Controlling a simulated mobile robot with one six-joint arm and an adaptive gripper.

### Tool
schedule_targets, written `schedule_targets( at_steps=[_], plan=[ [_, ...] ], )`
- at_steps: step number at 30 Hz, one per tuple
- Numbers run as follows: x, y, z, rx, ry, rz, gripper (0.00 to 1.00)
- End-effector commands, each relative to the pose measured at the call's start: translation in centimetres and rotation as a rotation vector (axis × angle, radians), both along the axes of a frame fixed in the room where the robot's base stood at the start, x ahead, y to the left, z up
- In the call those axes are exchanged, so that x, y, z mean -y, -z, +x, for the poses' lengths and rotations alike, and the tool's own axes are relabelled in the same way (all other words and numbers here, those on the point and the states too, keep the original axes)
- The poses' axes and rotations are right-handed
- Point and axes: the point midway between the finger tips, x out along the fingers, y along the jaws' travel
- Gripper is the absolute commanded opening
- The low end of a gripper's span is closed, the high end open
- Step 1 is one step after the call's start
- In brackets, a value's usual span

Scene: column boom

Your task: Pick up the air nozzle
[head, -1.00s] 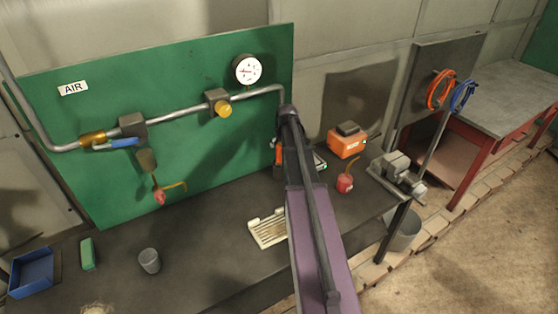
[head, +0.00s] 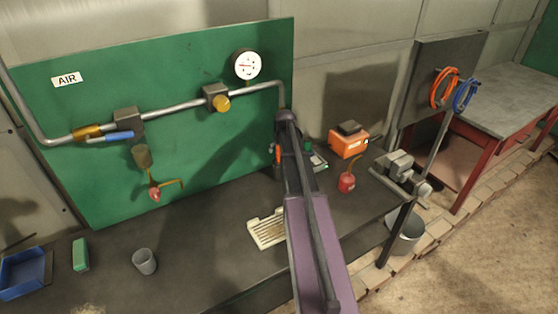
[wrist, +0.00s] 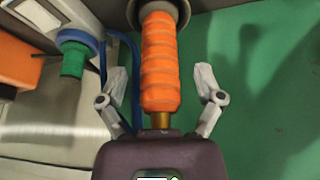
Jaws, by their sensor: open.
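The air nozzle appears to be the orange ribbed grip with a brass end (wrist: 159,62) in the wrist view. Its upper end sits in a grey round collar. My gripper (wrist: 160,80) is open, with one finger on each side of the ribbed grip and a visible gap on both sides. The brass end points toward my gripper's palm. In the head view a small bit of orange (head: 278,155) shows beside my arm, probably the same piece; my arm hides my gripper there.
A green board (head: 215,140) with an air pipe, blue-handled valve and gauge (head: 247,65) stands behind the bench (head: 200,240). An orange box (head: 348,142), red oil can (head: 346,182) and ribbed white tray (head: 267,228) are near my arm. A blue hose (wrist: 133,60) runs close to the left finger.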

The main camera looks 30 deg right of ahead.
Motion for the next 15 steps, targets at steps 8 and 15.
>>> schedule_targets(
  at_steps=[8, 15],
  plan=[
    [0.0, -0.03, -0.01, 0.0, 0.0, 0.0, 0.85],
    [0.0, -0.03, -0.01, 0.0, 0.0, 0.0, 0.59]
  ],
)
